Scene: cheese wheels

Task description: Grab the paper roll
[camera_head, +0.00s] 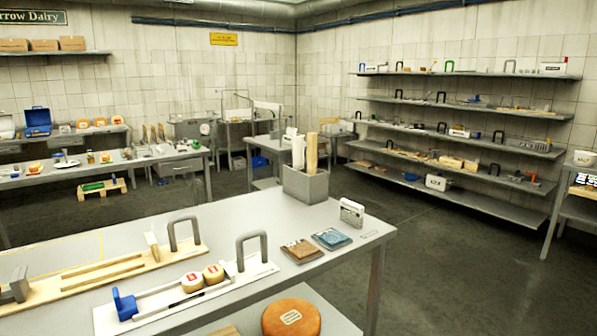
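A grey open-topped box (305,186) stands at the far end of the near table. Two upright rolls stick out of it: a white roll (298,152), which looks like paper, and a tan roll (311,153) just to its right. Their lower ends are hidden inside the box. Neither of my grippers shows in the head view, so nothing is seen touching the rolls.
The near table (240,222) also bears a wooden board (110,268), a white board (245,277) with two small cheese wheels, a brown packet (302,251), a blue packet (331,239) and a white-grey block (352,213). An orange cheese wheel (291,318) sits lower down.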

